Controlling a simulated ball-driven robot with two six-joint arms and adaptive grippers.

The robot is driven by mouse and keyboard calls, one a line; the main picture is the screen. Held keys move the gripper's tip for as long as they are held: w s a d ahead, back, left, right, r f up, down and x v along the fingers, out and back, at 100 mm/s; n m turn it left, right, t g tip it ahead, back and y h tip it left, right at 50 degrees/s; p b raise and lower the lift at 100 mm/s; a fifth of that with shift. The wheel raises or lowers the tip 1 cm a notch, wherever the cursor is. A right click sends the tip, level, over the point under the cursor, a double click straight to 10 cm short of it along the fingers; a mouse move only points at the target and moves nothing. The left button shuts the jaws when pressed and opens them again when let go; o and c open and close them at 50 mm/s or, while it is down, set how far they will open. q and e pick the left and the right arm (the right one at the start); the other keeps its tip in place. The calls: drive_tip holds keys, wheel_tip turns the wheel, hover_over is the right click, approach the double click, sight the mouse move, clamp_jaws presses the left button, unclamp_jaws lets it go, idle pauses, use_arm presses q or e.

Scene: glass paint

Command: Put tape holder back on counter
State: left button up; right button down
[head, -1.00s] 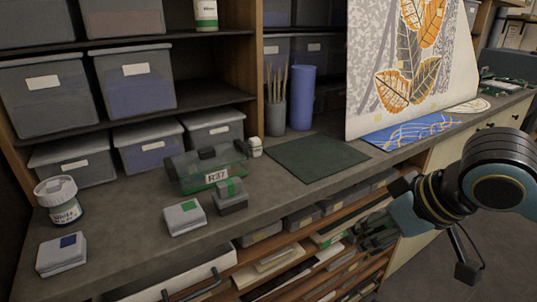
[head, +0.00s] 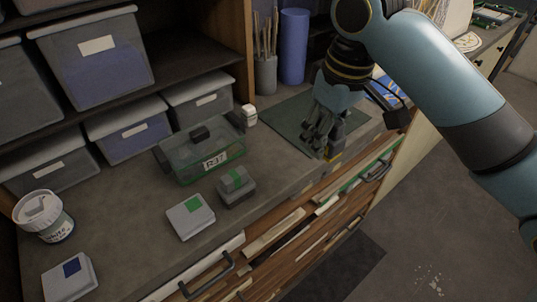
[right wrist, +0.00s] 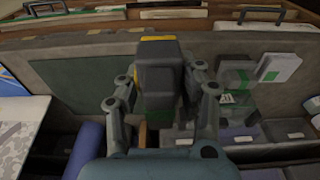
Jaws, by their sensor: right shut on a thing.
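My right gripper (head: 325,135) is over the front part of the dark green mat, close to the counter's front edge. It is shut on a dark grey block with a yellow strip, which I take for the tape holder (right wrist: 160,78). In the right wrist view the block sits between both fingers. In the head view the fingers mostly hide it, with a yellow bit showing below them. I cannot tell whether it touches the counter (head: 130,215). My left gripper is not in view.
The green mat (head: 280,118) lies under my right gripper. Open drawers (head: 290,225) lie below the front edge.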

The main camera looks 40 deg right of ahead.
drive_tip(key=p, duration=0.1)
hover_over(271, 168)
drive_tip(key=f, duration=0.5)
drive_tip(key=shift+s+d+f, duration=0.1)
drive_tip(key=shift+s+f, duration=0.05)
drive_tip(key=shift+s, duration=0.1)
drive_tip(key=shift+w+f, duration=0.1)
drive_tip(key=shift+f, duration=0.1)
drive_tip(key=shift+f+p, duration=0.45)
drive_tip(key=shift+f, duration=1.55)
drive_tip(key=c, duration=0.9)
unclamp_jaws()
drive_tip(key=shift+o, duration=0.2)
wheel_tip(271, 168, up, 12)
drive_tip(key=s, duration=0.1)
drive_tip(key=shift+s+b, duration=0.25)
drive_tip(key=shift+b, duration=0.05)
